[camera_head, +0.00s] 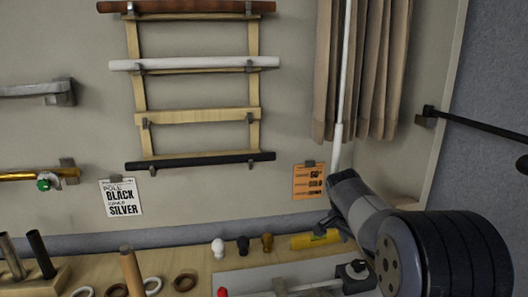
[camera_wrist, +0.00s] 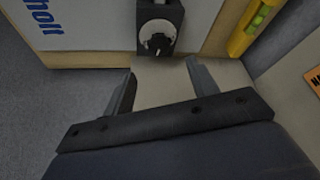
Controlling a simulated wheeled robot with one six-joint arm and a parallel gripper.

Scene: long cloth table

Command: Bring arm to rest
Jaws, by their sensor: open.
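My gripper (camera_head: 327,229) is at the lower right of the head view, in front of the wall and above the back of the table (camera_head: 190,262). In the wrist view my gripper (camera_wrist: 162,84) has its two fingers apart, with nothing between them but a plain pale surface. A dark block with a round light knob (camera_wrist: 158,38) lies beyond the fingertips in the wrist view. A yellow level (camera_wrist: 252,28) is to its upper right. In the head view the yellow level (camera_head: 314,239) is close behind the fingers, partly covered by them.
A wall rack (camera_head: 190,117) holds several rods. A beige curtain (camera_head: 365,70) hangs on the right, with a white pole (camera_head: 342,90) before it. A dark rod (camera_head: 475,125) juts out at far right. Small finials (camera_head: 243,244), rings (camera_head: 185,281) and upright tubes (camera_head: 40,254) crowd the table.

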